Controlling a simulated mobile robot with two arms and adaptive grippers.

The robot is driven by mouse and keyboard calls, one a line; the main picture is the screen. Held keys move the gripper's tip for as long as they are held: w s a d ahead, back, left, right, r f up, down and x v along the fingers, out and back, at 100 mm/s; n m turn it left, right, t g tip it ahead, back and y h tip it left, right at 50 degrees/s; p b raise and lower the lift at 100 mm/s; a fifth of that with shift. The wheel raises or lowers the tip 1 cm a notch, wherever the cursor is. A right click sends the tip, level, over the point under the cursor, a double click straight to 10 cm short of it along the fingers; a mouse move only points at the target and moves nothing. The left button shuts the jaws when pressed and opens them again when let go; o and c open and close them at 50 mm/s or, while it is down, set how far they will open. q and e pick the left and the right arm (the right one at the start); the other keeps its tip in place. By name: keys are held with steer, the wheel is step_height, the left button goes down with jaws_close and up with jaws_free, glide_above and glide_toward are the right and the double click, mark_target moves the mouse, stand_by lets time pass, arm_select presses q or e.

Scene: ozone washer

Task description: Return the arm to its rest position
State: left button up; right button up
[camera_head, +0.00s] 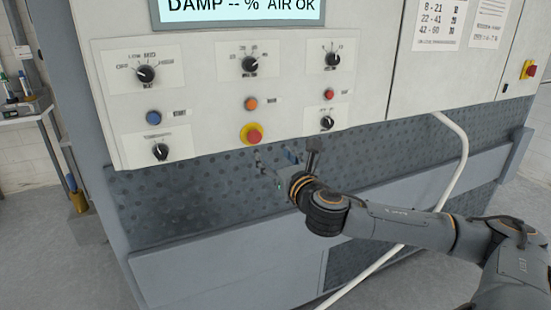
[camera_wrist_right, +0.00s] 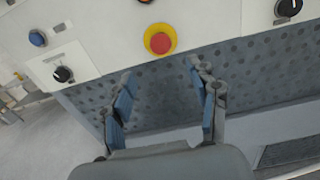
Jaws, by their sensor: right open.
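My right arm (camera_head: 410,228) comes in from the right in the head view. My right gripper (camera_head: 276,158) is in front of the dark dimpled strip, just below the control panel. It is open and empty; in the right wrist view its two blue-padded fingers (camera_wrist_right: 165,98) stand apart with only the dimpled surface behind them. The red and yellow emergency button (camera_head: 253,134) is just above the gripper, and it also shows above the fingers in the right wrist view (camera_wrist_right: 160,40). I cannot tell the exact gap between fingers and machine. My left gripper is not in view.
The control panel (camera_head: 225,100) carries several dials and buttons under a lit display (camera_head: 240,10). A grey ledge (camera_head: 230,255) runs along the machine below. A white hose (camera_head: 455,180) hangs at the right, behind my arm. A side table (camera_head: 25,107) stands at the left.

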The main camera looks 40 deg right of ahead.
stand_by(0.3)
